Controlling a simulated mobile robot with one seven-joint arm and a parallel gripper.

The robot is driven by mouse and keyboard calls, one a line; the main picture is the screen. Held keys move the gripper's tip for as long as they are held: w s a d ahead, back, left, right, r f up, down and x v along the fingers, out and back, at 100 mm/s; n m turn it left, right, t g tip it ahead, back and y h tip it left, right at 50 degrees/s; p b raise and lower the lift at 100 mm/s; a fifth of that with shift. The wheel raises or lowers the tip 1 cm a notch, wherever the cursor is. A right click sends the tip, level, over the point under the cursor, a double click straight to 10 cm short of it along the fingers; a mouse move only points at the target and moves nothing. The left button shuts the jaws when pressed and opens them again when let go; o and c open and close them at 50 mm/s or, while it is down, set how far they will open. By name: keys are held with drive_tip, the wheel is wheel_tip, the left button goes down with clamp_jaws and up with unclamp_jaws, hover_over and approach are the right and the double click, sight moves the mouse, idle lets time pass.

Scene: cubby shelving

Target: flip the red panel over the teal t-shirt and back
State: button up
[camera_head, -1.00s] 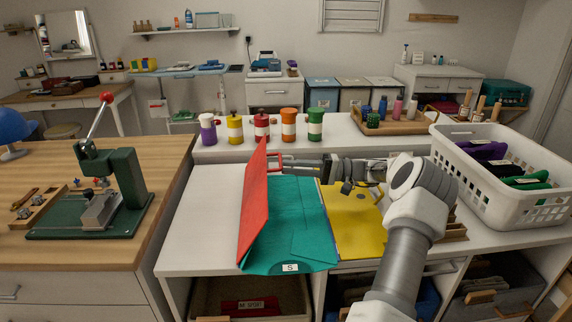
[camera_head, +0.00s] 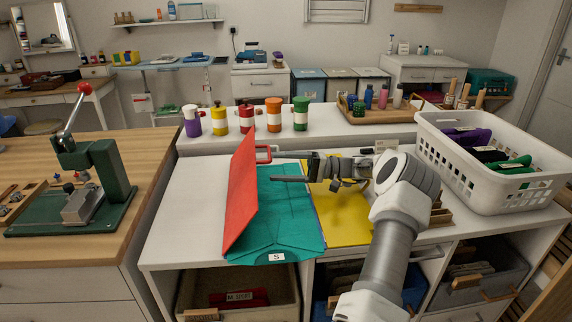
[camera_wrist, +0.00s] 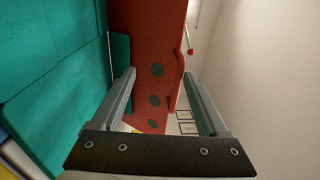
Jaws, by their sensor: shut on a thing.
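The red panel (camera_head: 240,190) stands steeply tilted along the left edge of the teal t-shirt (camera_head: 285,215). My gripper (camera_head: 273,179) is above the shirt, right of the panel. In the wrist view, the fingers (camera_wrist: 165,95) stand apart with the panel (camera_wrist: 150,50) between and beyond them. Their contact with it is hard to see. Teal cloth (camera_wrist: 50,75) fills the left of that view.
A yellow panel (camera_head: 343,215) lies flat right of the shirt. Several colored jars (camera_head: 246,118) line the raised ledge behind. A white basket (camera_head: 490,175) of folded clothes stands at right. A green press (camera_head: 95,185) is on the wooden bench at left. White counter (camera_head: 190,210) is clear left of the panel.

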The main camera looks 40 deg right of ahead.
drive_tip(key=shift+w+a+f, duration=0.15)
drive_tip(key=shift+a+f, duration=0.2)
drive_tip(key=shift+f, duration=0.05)
drive_tip(key=s+d+r+p, duration=0.1)
drive_tip(key=s+r, duration=0.2)
drive_tip(key=r, duration=0.1)
drive_tip(key=s+d+r+p, duration=0.1)
drive_tip(key=s+d+r, duration=0.1)
drive_tip(key=s+r, duration=0.2)
drive_tip(key=s+d+r+p, duration=0.1)
drive_tip(key=s+d+r, duration=0.1)
drive_tip(key=s+r, duration=0.1)
drive_tip(key=shift+s+d+r, duration=0.25)
drive_tip(key=shift+s+r, duration=0.15)
drive_tip(key=shift+r, duration=0.05)
